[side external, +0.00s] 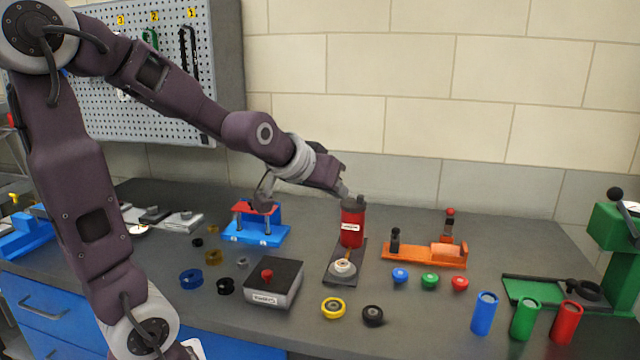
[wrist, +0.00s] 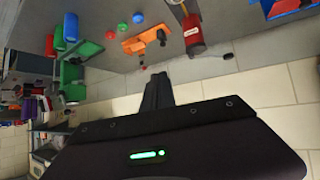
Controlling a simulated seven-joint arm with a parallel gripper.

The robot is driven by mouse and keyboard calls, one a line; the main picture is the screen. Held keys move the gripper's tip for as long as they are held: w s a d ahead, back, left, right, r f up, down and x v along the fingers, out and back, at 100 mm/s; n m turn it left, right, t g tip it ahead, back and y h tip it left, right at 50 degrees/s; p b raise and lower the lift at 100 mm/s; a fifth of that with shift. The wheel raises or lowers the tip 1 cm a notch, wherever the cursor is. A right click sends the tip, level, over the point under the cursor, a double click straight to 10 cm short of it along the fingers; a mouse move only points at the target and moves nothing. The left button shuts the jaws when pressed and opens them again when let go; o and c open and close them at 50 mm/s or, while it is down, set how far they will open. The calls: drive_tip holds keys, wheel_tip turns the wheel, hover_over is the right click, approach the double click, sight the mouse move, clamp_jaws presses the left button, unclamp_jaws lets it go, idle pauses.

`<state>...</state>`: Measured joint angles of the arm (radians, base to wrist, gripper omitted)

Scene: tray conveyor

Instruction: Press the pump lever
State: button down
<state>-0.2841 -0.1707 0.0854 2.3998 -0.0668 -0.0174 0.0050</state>
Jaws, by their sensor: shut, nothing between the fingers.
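A red cylinder (side external: 352,228) with a white label and a dark cap (side external: 352,203) stands on a dark base plate (side external: 336,276); it looks like the pump. A pale round part (side external: 343,267) sits at the front of this plate. The red cylinder also shows in the wrist view (wrist: 193,36). I cannot clearly make out which part is the lever. My gripper (side external: 345,191) is shut and empty, close to the cap at its upper left; I cannot tell whether it touches. In the wrist view my gripper (wrist: 157,80) shows its dark fingers together, with the cylinder beyond them.
An orange fixture (side external: 425,256) stands right of the pump and a blue stand (side external: 256,234) left. A grey box with a red button (side external: 267,275), several small rings and coloured knobs lie in front. Blue, green and red cylinders (side external: 525,318) and a green press (side external: 610,235) are at right.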

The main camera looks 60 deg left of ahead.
drive_tip(key=w+a+f+n+y, duration=0.1)
drive_tip(key=w+a+n+y, duration=0.1)
drive_tip(key=a, duration=0.8)
drive_tip(key=w+a+n+t+y, duration=0.1)
drive_tip(key=a+y, duration=0.4)
drive_tip(key=a, duration=0.5)
drive_tip(key=shift+w+a+f+n, duration=0.4)
drive_tip(key=shift+w+n, duration=0.1)
drive_tip(key=shift+w, duration=0.5)
drive_tip(key=w+a+f, duration=0.6)
drive_tip(key=w, duration=0.1)
drive_tip(key=shift+a+f, duration=0.2)
drive_tip(key=shift+a, duration=0.2)
drive_tip(key=shift+s+f, duration=0.1)
